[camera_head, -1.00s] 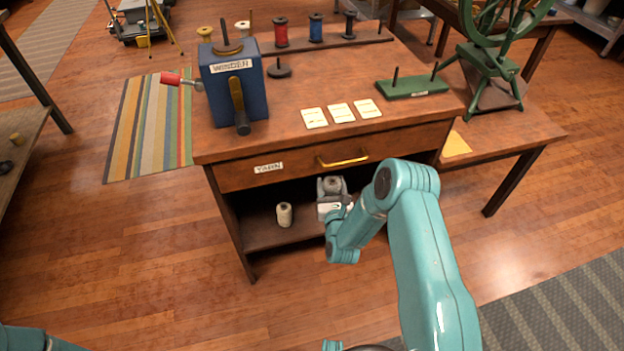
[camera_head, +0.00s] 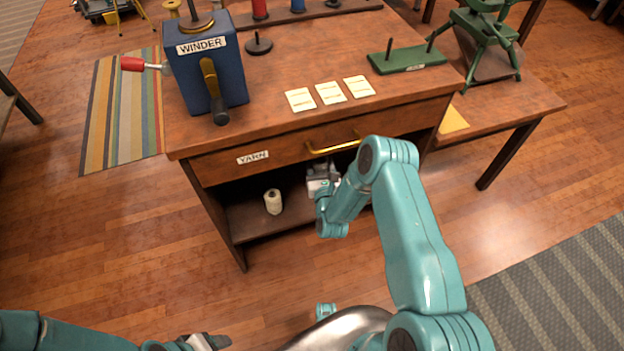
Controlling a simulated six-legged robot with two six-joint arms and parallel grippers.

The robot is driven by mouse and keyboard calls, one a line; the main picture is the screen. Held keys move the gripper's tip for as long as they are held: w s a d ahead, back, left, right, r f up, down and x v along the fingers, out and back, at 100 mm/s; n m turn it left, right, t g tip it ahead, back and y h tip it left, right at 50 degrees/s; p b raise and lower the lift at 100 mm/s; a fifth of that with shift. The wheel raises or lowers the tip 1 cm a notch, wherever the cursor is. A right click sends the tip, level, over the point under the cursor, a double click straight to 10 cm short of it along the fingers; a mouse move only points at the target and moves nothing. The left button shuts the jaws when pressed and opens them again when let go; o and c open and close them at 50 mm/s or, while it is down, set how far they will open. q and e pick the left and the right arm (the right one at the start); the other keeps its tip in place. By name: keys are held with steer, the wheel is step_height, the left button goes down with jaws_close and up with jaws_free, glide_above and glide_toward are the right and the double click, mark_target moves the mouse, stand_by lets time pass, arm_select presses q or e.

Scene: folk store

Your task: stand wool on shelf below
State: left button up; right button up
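A cream cone of wool (camera_head: 273,201) stands upright on the shelf (camera_head: 262,224) under the yarn drawer, toward the left side of the open compartment. My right gripper (camera_head: 322,172) reaches into the compartment from the front, to the right of the cone and apart from it. Its fingers are small and partly hidden by the dark interior and my wrist. I cannot tell whether they are open or hold something. My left gripper (camera_head: 208,342) is low at the bottom edge, in front of the table and away from the shelf. Its opening is unclear.
The wooden table (camera_head: 290,75) carries a blue winder (camera_head: 205,65), several cards, a green stand (camera_head: 407,59) and spools at the back. The drawer (camera_head: 285,153), with a brass handle, is closed above the shelf. Floor in front is clear.

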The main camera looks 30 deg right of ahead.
steer(key=shift+f+b, duration=2.45)
steer(key=shift+f, duration=5.7)
steer(key=shift+f, duration=0.15)
steer(key=o, duration=1)
